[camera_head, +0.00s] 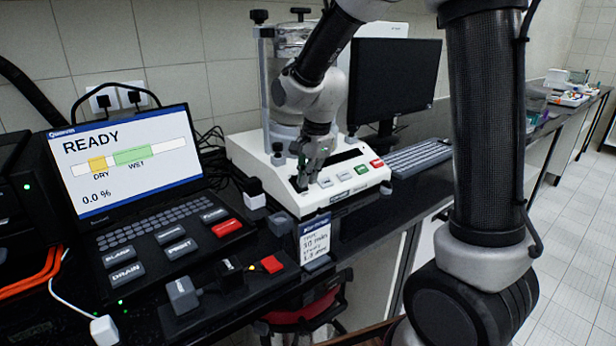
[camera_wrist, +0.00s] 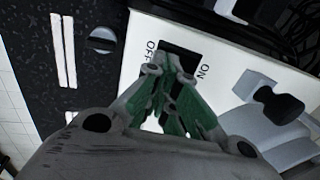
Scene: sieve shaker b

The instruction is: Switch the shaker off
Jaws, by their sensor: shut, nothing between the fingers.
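The shaker (camera_head: 272,172) is a white machine with a clear column on the dark bench. Its front panel carries a green button (camera_head: 361,169), a red button (camera_head: 376,163) and pale keys. In the wrist view, a black rocker switch (camera_wrist: 182,62) sits on the white housing, with OFF printed at its left and ON at its right. My gripper (camera_head: 305,186) is shut and empty at the left end of the shaker's panel. In the wrist view my gripper (camera_wrist: 168,84) covers the lower part of the switch. I cannot tell whether the fingertips touch it or which way it is set.
A laptop-like terminal (camera_head: 125,160) reading READY stands at the left. A small printed card (camera_head: 314,240) stands in front of the shaker. A monitor (camera_head: 393,80) and keyboard (camera_head: 416,157) are at the right. A red stool (camera_head: 305,315) is below the bench edge.

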